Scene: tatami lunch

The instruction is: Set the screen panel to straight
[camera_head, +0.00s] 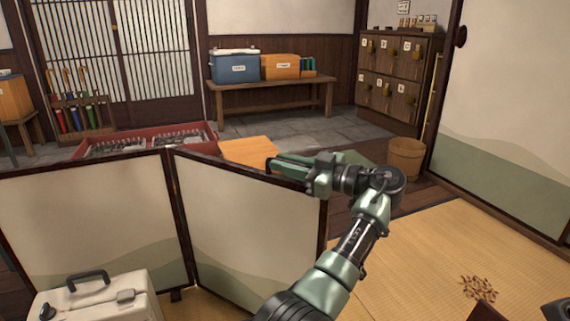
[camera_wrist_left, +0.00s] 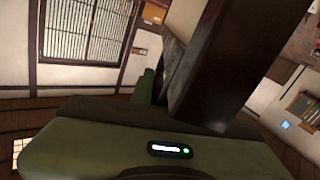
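A low folding screen with cream panels and dark frames stands across the foreground. Its left panel (camera_head: 85,215) and right panel (camera_head: 245,230) meet at a dark upright hinge edge, and the right panel is angled toward me. In the left wrist view a dark wooden beam (camera_wrist_left: 215,75), likely this frame, passes close in front of the green gripper parts. The frames do not show clearly whether the fingers close on it. My right gripper is not in view.
A white case (camera_head: 95,300) stands before the left panel. A red-framed tray (camera_head: 210,130) and an orange surface (camera_head: 250,150) lie behind the screen. A wooden bucket (camera_head: 407,158) stands at right. Tatami (camera_head: 420,250) on the right is mostly clear, with small brown scraps (camera_head: 478,287).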

